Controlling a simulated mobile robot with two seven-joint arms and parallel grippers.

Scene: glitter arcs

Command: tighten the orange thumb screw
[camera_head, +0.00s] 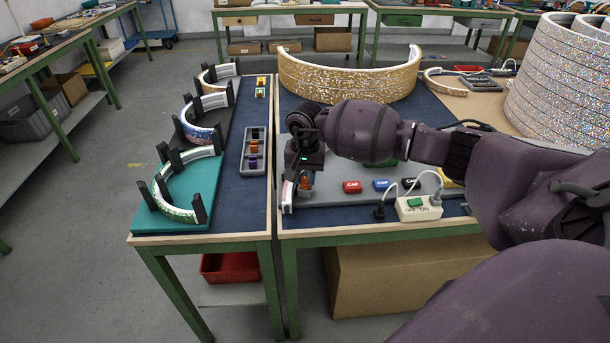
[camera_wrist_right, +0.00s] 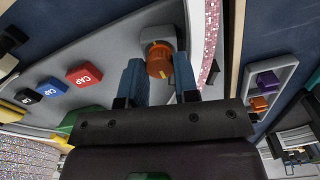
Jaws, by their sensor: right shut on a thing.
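The orange thumb screw (camera_wrist_right: 159,61) shows in the right wrist view, with a yellow mark on its face. It sits in a dark and grey mount on a grey plate (camera_wrist_right: 108,43). My right gripper (camera_wrist_right: 160,72) is shut on it, with a blue fingertip on either side. In the head view my right gripper (camera_head: 303,181) points down at the left end of the grey plate (camera_head: 335,196), and a bit of the orange screw (camera_head: 306,184) shows there. The screw's lower part is hidden. My left gripper is not in view.
Red (camera_head: 352,187), blue (camera_head: 381,184) and black (camera_head: 409,185) caps lie on the plate. A switch box (camera_head: 418,208) with cables sits at the front edge. A pink glitter strip (camera_wrist_right: 212,38) stands close beside the screw. A parts tray (camera_head: 253,150) lies left; a big glitter arc (camera_head: 345,80) stands behind.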

